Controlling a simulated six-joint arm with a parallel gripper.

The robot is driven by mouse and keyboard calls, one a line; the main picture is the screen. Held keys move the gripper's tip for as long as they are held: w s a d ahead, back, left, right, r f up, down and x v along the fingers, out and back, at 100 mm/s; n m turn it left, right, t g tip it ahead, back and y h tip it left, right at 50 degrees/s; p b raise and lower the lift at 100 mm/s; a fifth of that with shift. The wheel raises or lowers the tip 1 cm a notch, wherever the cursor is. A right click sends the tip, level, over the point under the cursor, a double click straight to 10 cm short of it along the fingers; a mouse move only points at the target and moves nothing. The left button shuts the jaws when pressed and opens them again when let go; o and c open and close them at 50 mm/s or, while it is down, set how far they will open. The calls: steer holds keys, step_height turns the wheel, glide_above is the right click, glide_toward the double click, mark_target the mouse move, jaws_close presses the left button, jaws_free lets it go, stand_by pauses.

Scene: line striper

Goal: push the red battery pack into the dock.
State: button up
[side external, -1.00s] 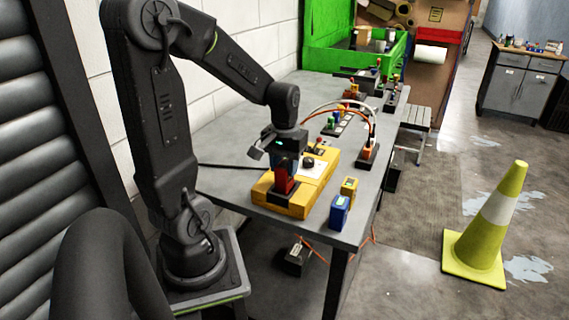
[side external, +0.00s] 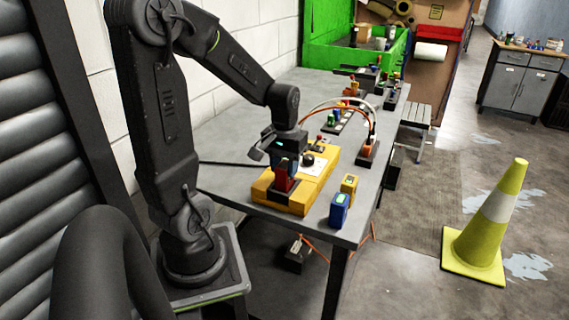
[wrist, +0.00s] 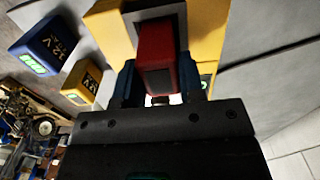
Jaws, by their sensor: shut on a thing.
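The red battery pack (side external: 282,174) stands upright at the dark dock (side external: 281,194) on the front part of the yellow machine (side external: 296,205). In the wrist view the red pack (wrist: 158,58) sits between the blue fingers of my gripper (wrist: 158,82). My gripper (side external: 286,166) is shut on the pack from above. The pack's far end is at the grey dock frame (wrist: 133,18), and its lower part looks to be inside it. How deep it sits is hidden.
An orange plug block with cables (side external: 368,152) stands farther back. A yellow cone (side external: 490,225) is on the floor.

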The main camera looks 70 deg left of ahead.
steer(key=shift+f, duration=0.7)
steer(key=o, duration=1)
steer(key=shift+c, duration=0.2)
steer(key=shift+o, duration=0.4)
steer(key=shift+o, duration=1.2)
steer(key=shift+r, duration=3.45)
